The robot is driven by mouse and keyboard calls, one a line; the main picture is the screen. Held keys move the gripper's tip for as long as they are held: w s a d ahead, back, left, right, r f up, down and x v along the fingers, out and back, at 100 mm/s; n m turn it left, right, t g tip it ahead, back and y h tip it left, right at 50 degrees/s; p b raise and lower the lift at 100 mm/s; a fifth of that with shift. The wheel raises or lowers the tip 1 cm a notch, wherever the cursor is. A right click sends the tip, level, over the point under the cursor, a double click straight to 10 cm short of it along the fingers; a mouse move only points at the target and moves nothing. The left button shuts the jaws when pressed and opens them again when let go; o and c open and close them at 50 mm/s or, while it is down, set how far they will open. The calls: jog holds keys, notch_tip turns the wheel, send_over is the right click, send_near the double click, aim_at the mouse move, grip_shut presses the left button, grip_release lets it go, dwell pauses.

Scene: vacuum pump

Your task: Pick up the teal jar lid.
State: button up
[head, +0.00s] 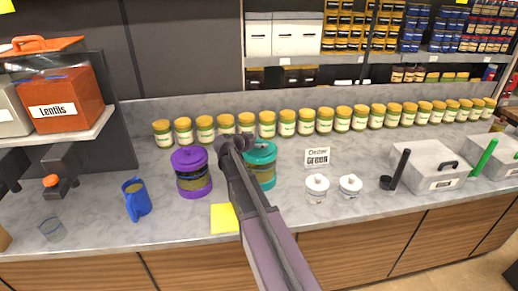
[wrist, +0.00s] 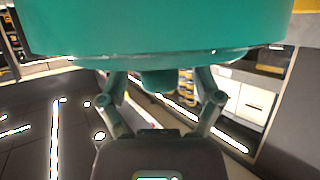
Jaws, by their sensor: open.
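The teal jar lid (head: 260,150) sits on a clear-sided jar (head: 265,172) with a teal base, upright on the counter in the head view. In the wrist view the teal lid (wrist: 160,30) fills the top of the picture, and its small knob (wrist: 158,79) shows between the fingers. My gripper (head: 236,145) overlaps the left part of the lid in the head view, hiding some of it and the jar. In the wrist view my gripper (wrist: 156,82) is open, with a finger on each side of the knob. I cannot tell whether the fingers touch it.
A purple jar (head: 191,173) stands close on the left, with a yellow note (head: 225,218) in front. A blue mug (head: 136,198) is farther left. A row of yellow-lidded jars (head: 286,122) lines the back.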

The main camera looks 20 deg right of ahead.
aim_at(259, 141)
grip_shut()
jog(key=shift+r, duration=0.1)
dwell(0.4)
notch_tip(259, 141, up, 3)
jog(key=p, duration=0.3)
jog(key=shift+r+p, duration=0.2)
jog(key=shift+p, duration=0.15)
jog(key=s+a, duration=0.2)
jog(key=s, duration=0.5)
jog(key=s+a+r+p, duration=0.1)
jog(key=s+a, duration=0.2)
jog(key=s, duration=0.5)
jog(key=shift+r, duration=0.2)
jog(key=shift+s, duration=0.1)
